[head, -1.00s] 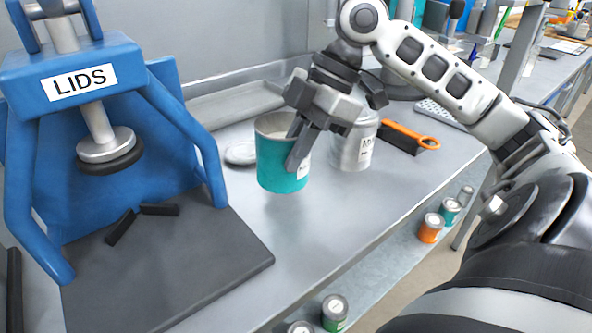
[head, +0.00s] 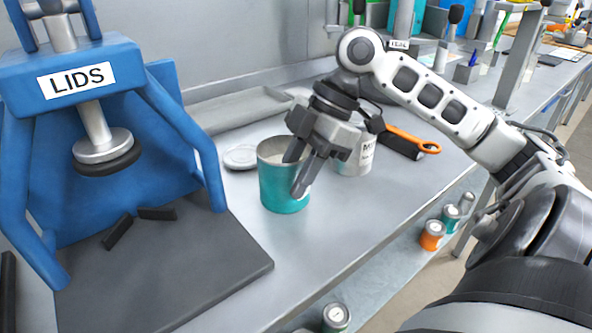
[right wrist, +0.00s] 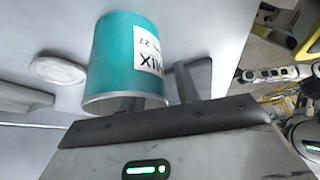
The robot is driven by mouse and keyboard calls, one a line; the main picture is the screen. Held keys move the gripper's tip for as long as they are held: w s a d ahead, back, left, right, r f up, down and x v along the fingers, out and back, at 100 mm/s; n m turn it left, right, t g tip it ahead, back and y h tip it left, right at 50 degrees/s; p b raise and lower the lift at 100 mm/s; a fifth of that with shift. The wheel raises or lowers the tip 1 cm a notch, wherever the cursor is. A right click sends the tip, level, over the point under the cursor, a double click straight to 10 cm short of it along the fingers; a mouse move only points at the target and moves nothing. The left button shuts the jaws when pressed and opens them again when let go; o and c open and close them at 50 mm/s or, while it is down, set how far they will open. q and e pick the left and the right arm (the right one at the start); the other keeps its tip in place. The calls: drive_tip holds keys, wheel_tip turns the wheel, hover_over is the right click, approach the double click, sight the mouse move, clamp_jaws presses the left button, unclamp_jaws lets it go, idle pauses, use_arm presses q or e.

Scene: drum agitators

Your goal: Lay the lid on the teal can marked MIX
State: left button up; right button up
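The teal can (head: 279,190) stands upright and open on the grey bench. Its white label reads MIX in the right wrist view (right wrist: 148,65). A round pale lid (head: 240,157) lies flat on the bench just behind and left of the can; it also shows in the wrist view (right wrist: 58,68). My left gripper is not in view.
A blue press marked LIDS (head: 95,60) with a dark base plate (head: 190,270) stands at left. A grey metal can (head: 356,158) is close behind the gripper. An orange-handled tool (head: 412,140) lies to the right. Small cans sit on a lower shelf. Bench in front of the teal can is clear.

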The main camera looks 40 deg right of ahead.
drive_tip(key=shift+r, duration=0.1)
drive_tip(key=p+v, duration=0.1)
drive_tip(key=v, duration=1.1)
